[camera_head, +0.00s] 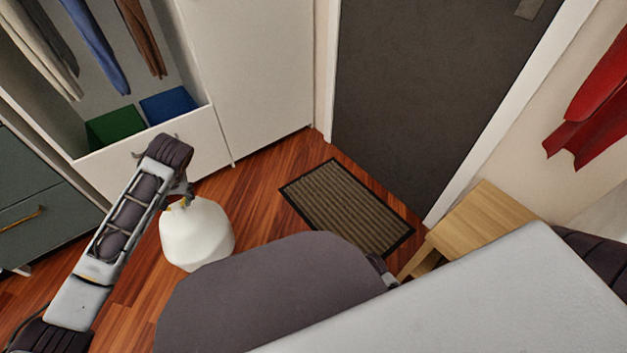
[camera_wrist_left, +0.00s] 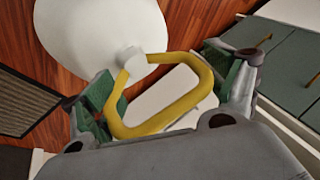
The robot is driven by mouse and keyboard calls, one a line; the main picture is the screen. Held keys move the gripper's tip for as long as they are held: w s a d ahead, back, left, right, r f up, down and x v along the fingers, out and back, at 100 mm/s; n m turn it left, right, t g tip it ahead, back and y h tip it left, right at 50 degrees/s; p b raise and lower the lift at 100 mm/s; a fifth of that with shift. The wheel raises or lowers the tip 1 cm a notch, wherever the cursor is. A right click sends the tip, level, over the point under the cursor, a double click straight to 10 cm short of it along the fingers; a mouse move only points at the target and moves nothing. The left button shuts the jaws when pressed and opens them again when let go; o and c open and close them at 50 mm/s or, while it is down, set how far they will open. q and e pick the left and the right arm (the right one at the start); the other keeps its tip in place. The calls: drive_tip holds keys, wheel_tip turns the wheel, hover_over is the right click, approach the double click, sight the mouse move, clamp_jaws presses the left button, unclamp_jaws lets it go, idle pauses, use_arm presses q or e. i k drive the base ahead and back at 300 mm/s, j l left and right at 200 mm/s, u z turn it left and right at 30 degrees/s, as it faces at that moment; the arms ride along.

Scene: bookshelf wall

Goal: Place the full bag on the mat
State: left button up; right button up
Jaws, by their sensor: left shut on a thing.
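The full bag (camera_head: 197,234) is white and rounded with a yellow handle. It hangs below my left gripper (camera_head: 181,194), left of the mat in the head view. In the left wrist view the bag (camera_wrist_left: 95,35) is at the top left, and its yellow handle (camera_wrist_left: 160,122) lies between the fingers of the left gripper (camera_wrist_left: 170,95), which is shut on it. The mat (camera_head: 347,207) is brown, ribbed and dark-edged, bare on the floor before the dark door. Its edge also shows in the left wrist view (camera_wrist_left: 30,95). My right gripper cannot be made out.
A wooden stool or bench (camera_head: 480,220) stands right of the mat. A white wardrobe (camera_head: 180,140) with hanging clothes and green and blue boxes is behind the bag. A green drawer cabinet (camera_head: 40,200) is at the left. Wooden floor (camera_head: 262,215) between bag and mat is clear.

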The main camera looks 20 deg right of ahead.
sight(340, 205)
drive_tip(key=i+z, duration=0.25)
drive_tip(key=i+j+z, duration=0.1)
drive_tip(key=z, duration=0.15)
drive_tip(key=i+z, duration=0.3)
drive_tip(key=z, duration=0.2)
drive_tip(key=i+z, duration=0.15)
drive_tip(key=z, duration=0.25)
drive_tip(key=i+l+z, duration=0.1)
drive_tip(key=z, duration=0.25)
drive_tip(key=i, duration=0.05)
